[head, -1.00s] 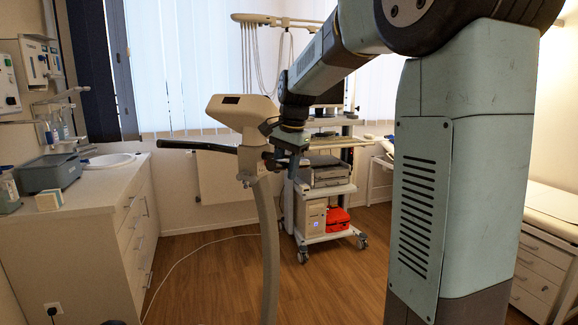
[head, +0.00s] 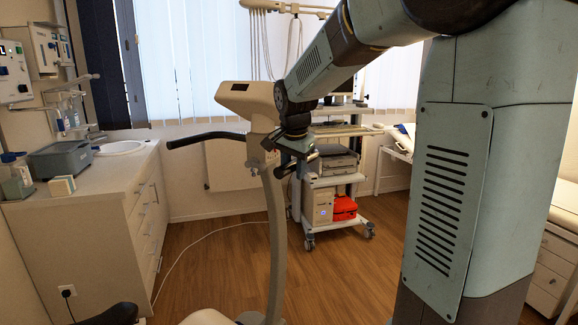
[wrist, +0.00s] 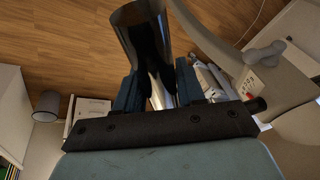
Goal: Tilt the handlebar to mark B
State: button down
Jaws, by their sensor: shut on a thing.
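The handlebar (head: 208,136) is a dark, bent bar on a beige exercise machine (head: 250,100) with a curved post. Its left arm reaches out to the left and its outer end dips. My gripper (head: 296,160) is at the handlebar's right side, just right of the post. In the wrist view my gripper (wrist: 158,75) is shut around the glossy dark handlebar grip (wrist: 142,32), which passes between the two fingers. A small label with red and dark marks (wrist: 249,84) is on the machine; its letters are too small to read. I cannot make out mark B.
A white counter with drawers (head: 110,190) stands at the left. A wheeled cart (head: 335,181) with a red bag (head: 343,208) stands behind the machine. Wooden floor (head: 210,262) is open between the counter and the post. A black pedal or seat part (head: 115,314) shows at the bottom left.

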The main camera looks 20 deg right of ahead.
jog(key=c, duration=0.8)
grip_release()
jog(key=v, duration=1.3)
jog(key=shift+s+r, duration=0.15)
jog(key=shift+r, duration=0.15)
jog(key=s+f+n, duration=0.3)
jog(key=s+f, duration=0.1)
jog(key=s, duration=0.4)
jog(key=s+d+f+n+t, duration=0.1)
jog(key=s+f+n, duration=0.2)
jog(key=s, duration=0.5)
jog(key=s+f+n+t+y, duration=0.1)
jog(key=s+f+n, duration=0.3)
jog(key=s, duration=0.4)
jog(key=shift+d+f, duration=0.35)
jog(key=shift+f, duration=0.15)
